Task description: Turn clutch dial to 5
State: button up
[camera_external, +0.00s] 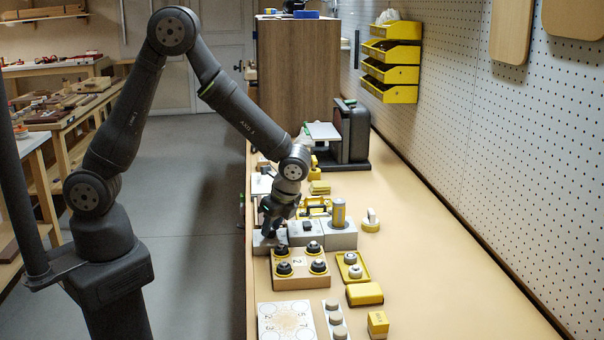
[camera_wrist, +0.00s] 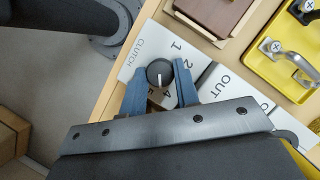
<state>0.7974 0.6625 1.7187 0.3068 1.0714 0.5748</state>
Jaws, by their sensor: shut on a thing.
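The clutch dial (camera_wrist: 159,70) is a round dark knob with a white pointer line, on a white panel (camera_wrist: 139,59) marked CLUTCH in the wrist view. The digits 1, 2 and 4 show around it, and a partly hidden one that looks like 5. The pointer line points down in the picture, towards the 4 and the partly hidden digit; I cannot tell exactly which. My gripper (camera_wrist: 161,76) has its blue fingers on either side of the dial, shut on it. In the external view my gripper (camera_external: 268,226) is low at the bench's left edge, hiding the dial.
A block with several black knobs (camera_external: 300,283) stands just in front of my gripper. A grey cylinder with a yellow band (camera_external: 339,213) stands to the right. The bench's right side (camera_external: 430,265) is clear.

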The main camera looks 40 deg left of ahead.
jog(key=m+t, duration=0.1)
jog(key=m, duration=0.2)
jog(key=m+t, duration=0.1)
jog(key=m, duration=0.1)
jog(key=shift+s+m+h, duration=0.2)
jog(key=shift+m+h, duration=0.1)
jog(key=shift+m, duration=0.1)
dwell(0.4)
jog(key=o, duration=1)
jog(key=shift+c, duration=0.2)
jog(key=v, duration=1.7)
jog(key=shift+s+r, duration=0.15)
jog(key=shift+r, duration=0.05)
